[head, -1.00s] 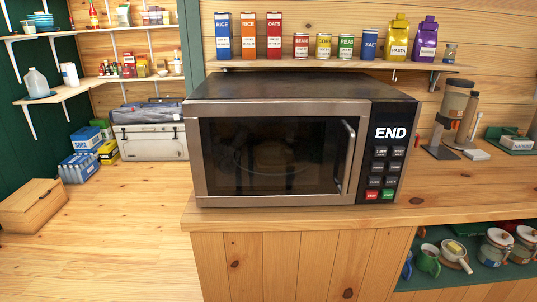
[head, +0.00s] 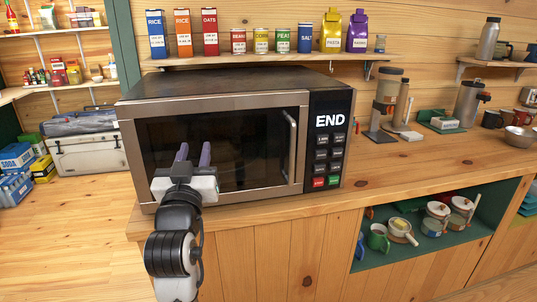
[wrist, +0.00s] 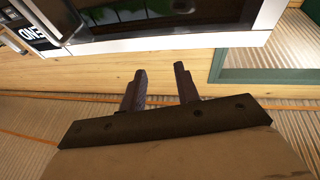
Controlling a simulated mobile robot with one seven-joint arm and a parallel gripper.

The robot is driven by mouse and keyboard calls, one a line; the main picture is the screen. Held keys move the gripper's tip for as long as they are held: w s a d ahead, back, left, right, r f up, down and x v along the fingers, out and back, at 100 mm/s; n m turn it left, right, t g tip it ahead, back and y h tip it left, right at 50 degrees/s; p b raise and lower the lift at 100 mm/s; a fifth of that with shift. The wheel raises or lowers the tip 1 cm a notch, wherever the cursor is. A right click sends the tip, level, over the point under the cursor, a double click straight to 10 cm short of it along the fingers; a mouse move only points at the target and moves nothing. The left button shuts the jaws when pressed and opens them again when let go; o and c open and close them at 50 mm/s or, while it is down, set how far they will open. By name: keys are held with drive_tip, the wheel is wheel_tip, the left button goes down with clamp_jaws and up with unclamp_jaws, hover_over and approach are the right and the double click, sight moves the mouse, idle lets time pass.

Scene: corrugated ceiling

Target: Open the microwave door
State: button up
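The microwave (head: 220,90) stands on the wooden counter with its door (head: 240,150) shut. Its silver vertical handle (head: 291,145) is on the door's right side, beside the black control panel reading END (head: 330,135). My gripper (head: 194,153) is in front of the left half of the door, left of the handle, with its two fingers apart and nothing between them. In the wrist view, my gripper (wrist: 160,88) shows the same gap between the fingers. The microwave front (wrist: 165,42) appears at the top there, with the handle (wrist: 40,20) at upper left.
Cans and boxes line a shelf (head: 265,62) above the microwave. A coffee grinder (head: 388,95) and a green tray (head: 440,123) stand on the counter (head: 400,170) to the right. Mugs and jars fill a cubby below.

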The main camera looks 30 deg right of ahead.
sight(291, 153)
drive_tip(key=s+d+f+m+g+h, duration=0.2)
drive_tip(key=d+f+g, duration=0.2)
drive_tip(key=d, duration=0.4)
drive_tip(key=s+d+f+m+g+h, duration=0.2)
drive_tip(key=s+d+f+m+g, duration=0.1)
drive_tip(key=d, duration=0.5)
drive_tip(key=p+x, duration=0.1)
drive_tip(key=x, duration=0.3)
drive_tip(key=p+x, duration=0.1)
drive_tip(key=x, duration=0.4)
drive_tip(key=p+x, duration=0.1)
drive_tip(key=x, duration=0.4)
drive_tip(key=shift+a+f, duration=0.1)
drive_tip(key=shift+f, duration=0.2)
clamp_jaws()
